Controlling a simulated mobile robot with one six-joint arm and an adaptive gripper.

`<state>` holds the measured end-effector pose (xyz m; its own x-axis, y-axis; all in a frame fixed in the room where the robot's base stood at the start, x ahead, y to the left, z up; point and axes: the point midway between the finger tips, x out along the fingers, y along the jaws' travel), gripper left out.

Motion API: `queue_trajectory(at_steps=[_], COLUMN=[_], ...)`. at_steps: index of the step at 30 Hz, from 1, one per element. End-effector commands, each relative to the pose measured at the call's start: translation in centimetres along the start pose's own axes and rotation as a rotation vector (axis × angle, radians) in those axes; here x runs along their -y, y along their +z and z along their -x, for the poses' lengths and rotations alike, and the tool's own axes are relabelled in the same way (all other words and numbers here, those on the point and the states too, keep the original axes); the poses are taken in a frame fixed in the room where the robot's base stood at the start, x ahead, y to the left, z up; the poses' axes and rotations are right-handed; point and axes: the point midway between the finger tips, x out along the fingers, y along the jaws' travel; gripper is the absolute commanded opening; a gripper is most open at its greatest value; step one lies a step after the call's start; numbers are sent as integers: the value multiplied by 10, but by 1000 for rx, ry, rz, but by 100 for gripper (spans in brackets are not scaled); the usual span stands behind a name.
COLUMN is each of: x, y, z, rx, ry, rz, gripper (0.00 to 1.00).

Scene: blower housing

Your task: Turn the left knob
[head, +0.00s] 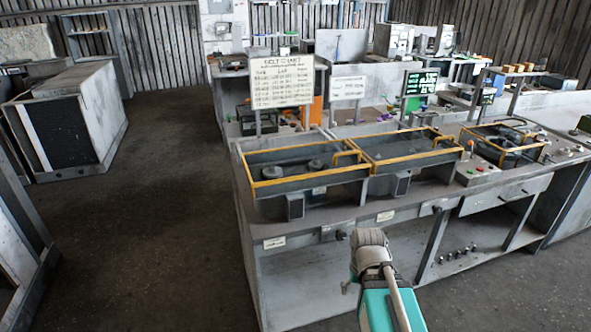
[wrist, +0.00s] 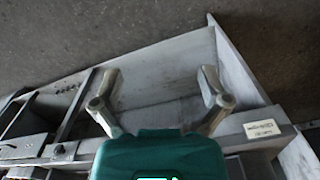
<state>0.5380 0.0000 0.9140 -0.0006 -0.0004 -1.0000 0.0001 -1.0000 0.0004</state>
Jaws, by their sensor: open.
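The left knob (head: 341,235) is a small dark knob on the front edge of the workbench (head: 300,233), between two pale labels. In the head view my arm stands just in front of and below it, and the fingers cannot be made out clearly. In the wrist view my gripper (wrist: 161,80) is open and empty, its two grey fingers spread wide. The bench's front edge runs behind the teal gripper body, which seems to hide the left knob there. Another dark knob (head: 437,209) is further right on the bench front.
Two yellow-rimmed trays (head: 305,165) (head: 410,148) lie on the bench top. A pale label (head: 274,242) marks the bench's left end and also shows in the wrist view (wrist: 261,128). An open lower shelf (head: 310,285) is under the edge. Floor left of the bench is clear.

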Motion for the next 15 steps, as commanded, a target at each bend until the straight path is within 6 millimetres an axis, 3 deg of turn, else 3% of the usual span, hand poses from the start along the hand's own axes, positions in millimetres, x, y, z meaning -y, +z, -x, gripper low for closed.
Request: queue_trajectory(at_steps=[8,11,15], x=[-1,-2,-7], y=[-20,-43,-87], z=[3,6,13], rx=[-16,-35,-81], ry=[-29,-62,-127], rz=[18,41,87], gripper=[95,95,95])
